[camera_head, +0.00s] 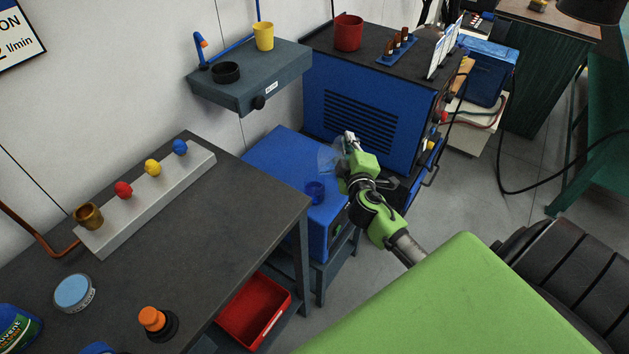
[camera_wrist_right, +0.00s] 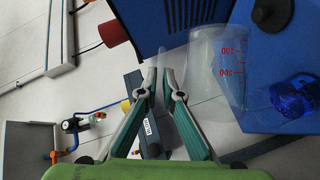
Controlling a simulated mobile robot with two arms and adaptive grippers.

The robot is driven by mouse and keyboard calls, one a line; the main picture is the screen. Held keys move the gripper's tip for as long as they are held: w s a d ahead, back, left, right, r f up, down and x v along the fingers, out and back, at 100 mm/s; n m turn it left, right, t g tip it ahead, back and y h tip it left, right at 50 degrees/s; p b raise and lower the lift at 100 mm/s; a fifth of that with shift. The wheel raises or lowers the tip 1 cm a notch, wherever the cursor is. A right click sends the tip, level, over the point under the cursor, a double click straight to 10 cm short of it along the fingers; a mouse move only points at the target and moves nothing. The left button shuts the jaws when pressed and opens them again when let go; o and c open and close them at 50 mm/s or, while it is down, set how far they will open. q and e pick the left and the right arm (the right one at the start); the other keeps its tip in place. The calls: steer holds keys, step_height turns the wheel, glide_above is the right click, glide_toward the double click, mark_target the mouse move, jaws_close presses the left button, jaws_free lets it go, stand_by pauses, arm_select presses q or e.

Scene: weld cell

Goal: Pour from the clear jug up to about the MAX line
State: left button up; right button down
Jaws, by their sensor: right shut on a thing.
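The clear jug (camera_head: 329,159) is see-through and faint in the head view, at the tip of my right gripper (camera_head: 350,146). In the wrist view the jug (camera_wrist_right: 212,75) shows red graduation marks beside my right gripper (camera_wrist_right: 163,85), whose fingers are shut on it. A blue see-through cup (camera_head: 315,191) stands on the blue cabinet top (camera_head: 268,158), just below and left of the jug. The cup also shows at the right of the wrist view (camera_wrist_right: 295,97). No MAX line or liquid level can be made out. My left gripper is not in view.
A wall shelf (camera_head: 285,75) with a yellow cup (camera_head: 264,36) is above left. The blue machine (camera_head: 362,112) stands close behind the jug. The dark workbench (camera_head: 215,245) at left holds a rail with coloured knobs (camera_head: 150,195). A red bin (camera_head: 255,311) is below.

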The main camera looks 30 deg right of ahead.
steer(key=shift+a+r, duration=0.1)
stand_by(0.4)
steer(key=d+m+p, duration=0.1)
steer(key=d+f+m+y+p, duration=0.1)
steer(key=d+m+p, duration=0.1)
steer(key=shift+s+d+f+g+y+p, duration=0.25)
steer(key=shift+s+d+g+y+p, duration=0.05)
steer(key=shift+g+p, duration=0.1)
steer(key=shift+d+f+m, duration=0.2)
steer(key=shift+f+m, duration=0.2)
steer(key=shift+f, duration=0.1)
steer(key=shift+d+f+m+y, duration=0.3)
steer(key=shift+f+m, duration=0.1)
steer(key=shift+f, duration=0.15)
stand_by(0.8)
